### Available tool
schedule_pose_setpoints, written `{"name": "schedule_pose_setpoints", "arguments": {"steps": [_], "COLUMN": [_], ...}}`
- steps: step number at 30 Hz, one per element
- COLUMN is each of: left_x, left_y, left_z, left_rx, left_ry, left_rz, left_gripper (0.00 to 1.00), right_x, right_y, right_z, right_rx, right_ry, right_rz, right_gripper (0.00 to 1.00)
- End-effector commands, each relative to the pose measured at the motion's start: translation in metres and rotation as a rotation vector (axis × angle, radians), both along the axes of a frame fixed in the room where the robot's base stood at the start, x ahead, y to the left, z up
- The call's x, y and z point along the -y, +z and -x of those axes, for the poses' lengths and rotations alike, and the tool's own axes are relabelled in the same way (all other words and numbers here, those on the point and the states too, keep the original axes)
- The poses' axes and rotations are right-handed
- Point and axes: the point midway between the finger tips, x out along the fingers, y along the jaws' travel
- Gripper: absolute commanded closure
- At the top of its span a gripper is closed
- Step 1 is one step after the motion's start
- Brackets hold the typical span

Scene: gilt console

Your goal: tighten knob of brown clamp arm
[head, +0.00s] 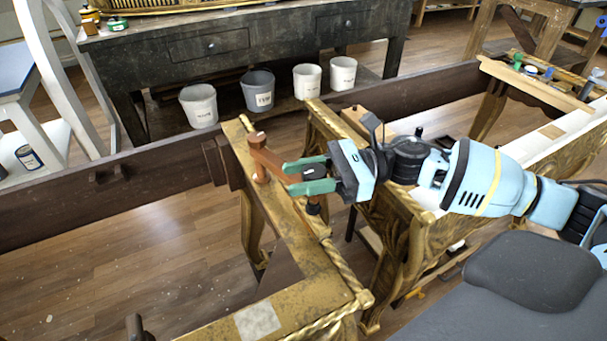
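The brown clamp arm (270,157) rises from a round post on the gilt console frame's corner and slopes down to the right. Its far end reaches the two green fingers of my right gripper (291,178). The fingers stand apart, one above the other in the picture, around that end. A small black piece (313,207) shows just below the lower finger; I cannot tell whether it is the knob or the clamp's foot. The fingers hide part of the clamp's end, and contact is unclear. My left gripper is not in view.
The gilt console rail (300,255) runs forward below my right gripper, with a pale square patch (257,320) near the front. Carved gilt legs (395,225) stand beneath my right arm. Several buckets (258,90) stand on a dark table's lower shelf. Open floor (130,250) lies left.

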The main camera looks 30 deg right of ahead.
Motion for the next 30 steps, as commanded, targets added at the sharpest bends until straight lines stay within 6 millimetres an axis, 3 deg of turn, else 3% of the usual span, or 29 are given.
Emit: {"name": "schedule_pose_setpoints", "arguments": {"steps": [2,14,23,30], "left_x": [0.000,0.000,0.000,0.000], "left_y": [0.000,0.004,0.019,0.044], "left_z": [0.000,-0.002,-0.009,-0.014], "left_rx": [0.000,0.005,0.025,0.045], "left_ry": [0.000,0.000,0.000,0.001], "left_rz": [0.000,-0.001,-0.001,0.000], "left_gripper": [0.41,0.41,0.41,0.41], "right_x": [0.000,0.000,0.002,0.004], "right_y": [0.000,0.000,0.003,0.008], "right_z": [0.000,0.000,-0.003,-0.007], "right_rx": [0.000,-0.002,-0.001,0.003], "right_ry": [0.000,-0.077,-0.308,-0.533], "right_rz": [0.000,-0.001,-0.003,-0.006], "right_gripper": [0.86,0.86,0.86,0.86]}}
